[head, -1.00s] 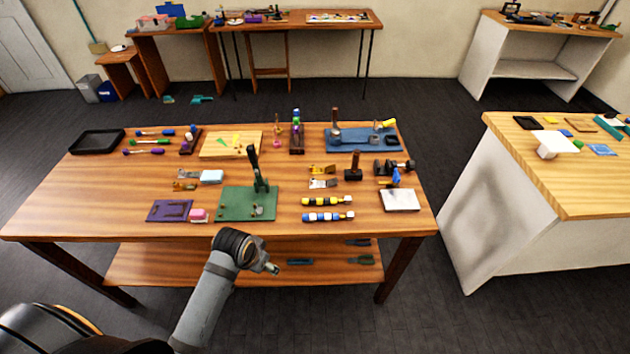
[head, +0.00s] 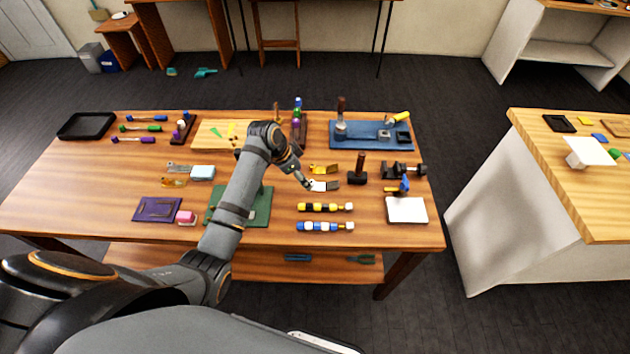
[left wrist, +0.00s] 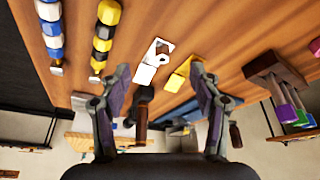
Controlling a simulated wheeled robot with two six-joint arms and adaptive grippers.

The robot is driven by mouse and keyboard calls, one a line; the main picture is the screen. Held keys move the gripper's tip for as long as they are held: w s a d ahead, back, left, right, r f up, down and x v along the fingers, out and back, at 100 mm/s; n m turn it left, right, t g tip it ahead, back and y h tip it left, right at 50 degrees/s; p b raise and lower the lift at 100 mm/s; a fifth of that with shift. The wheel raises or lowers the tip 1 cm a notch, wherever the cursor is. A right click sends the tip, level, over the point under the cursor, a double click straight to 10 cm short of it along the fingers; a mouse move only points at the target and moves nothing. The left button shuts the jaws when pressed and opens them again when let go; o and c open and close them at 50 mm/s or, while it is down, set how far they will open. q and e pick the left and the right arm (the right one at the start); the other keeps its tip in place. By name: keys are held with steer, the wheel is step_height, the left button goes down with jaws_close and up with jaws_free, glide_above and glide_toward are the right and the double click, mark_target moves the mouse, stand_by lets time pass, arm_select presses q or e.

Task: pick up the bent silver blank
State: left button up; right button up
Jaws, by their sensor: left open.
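A silver blank (head: 324,185) lies on the wooden table just right of my left gripper's tips (head: 306,182). In the left wrist view the silver blank (left wrist: 153,57) looks bright, with a dark patch, ahead of the fingers. My left gripper (left wrist: 160,72) is open, its two fingers spread with nothing between them. It is above the table, apart from the blank as far as I can see. Another silver blank (head: 179,167) lies farther left on the table. How each is bent is too small to tell. My right gripper is not in view.
A gold blank (head: 323,169) lies just behind the silver one. A hammer (head: 358,172) stands to the right. Yellow-black (head: 325,207) and blue-white (head: 325,226) bead rods lie in front. A green board (head: 258,212) is partly behind my left arm.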

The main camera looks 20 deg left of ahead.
mark_target(317, 185)
arm_select(q)
steer(key=shift+w+d+f, duration=0.2)
steer(key=shift+d+f, duration=0.05)
steer(key=shift+f, duration=0.3)
steer(key=x, duration=0.2)
steer(key=p+x, duration=0.1)
steer(key=x, duration=0.2)
steer(key=shift+w, duration=0.45)
steer(key=shift+f, duration=0.1)
steer(key=shift+c, duration=3.6)
jaws_close()
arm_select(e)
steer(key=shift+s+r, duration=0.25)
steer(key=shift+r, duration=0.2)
